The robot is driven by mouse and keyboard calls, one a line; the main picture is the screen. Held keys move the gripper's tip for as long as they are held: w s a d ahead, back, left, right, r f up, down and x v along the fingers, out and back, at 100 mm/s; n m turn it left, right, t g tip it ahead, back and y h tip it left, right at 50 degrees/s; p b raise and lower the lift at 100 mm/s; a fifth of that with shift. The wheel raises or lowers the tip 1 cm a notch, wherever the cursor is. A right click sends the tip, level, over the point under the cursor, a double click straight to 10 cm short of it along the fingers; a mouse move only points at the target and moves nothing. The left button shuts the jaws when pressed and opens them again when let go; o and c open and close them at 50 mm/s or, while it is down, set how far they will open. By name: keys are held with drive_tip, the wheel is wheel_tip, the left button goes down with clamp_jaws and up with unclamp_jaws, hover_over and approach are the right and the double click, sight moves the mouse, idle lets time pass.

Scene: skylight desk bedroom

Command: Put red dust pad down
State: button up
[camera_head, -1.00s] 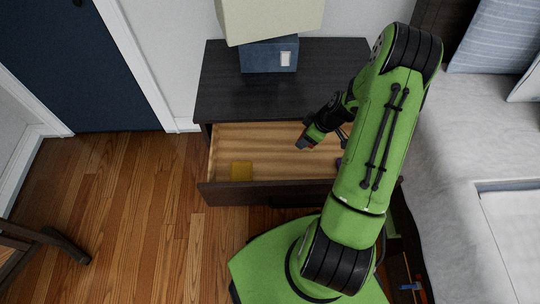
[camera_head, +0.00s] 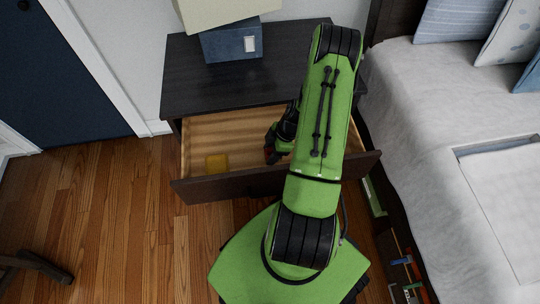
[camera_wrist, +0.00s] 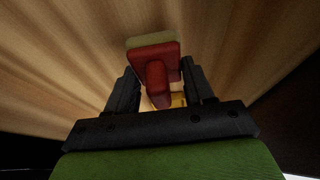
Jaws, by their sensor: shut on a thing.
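The red dust pad (camera_wrist: 153,68) shows in the wrist view, with a red back and handle and a tan pad layer on its far side. My gripper (camera_wrist: 160,88) is shut on its handle, one finger on each side. In the head view my gripper (camera_head: 272,152) is inside the open drawer (camera_head: 225,188), over its right part and partly hidden by my arm. Only a small dark red bit of the pad shows there. I cannot tell whether the pad touches the wooden drawer floor.
The dark nightstand (camera_head: 240,75) carries a blue box (camera_head: 231,42) and a lamp shade (camera_head: 215,10). A bed (camera_head: 430,100) stands close on the right.

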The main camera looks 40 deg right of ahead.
wheel_tip(320, 180, down, 3)
drive_tip(key=shift+b, duration=0.4)
drive_tip(key=shift+r, duration=0.15)
drive_tip(key=o, duration=1)
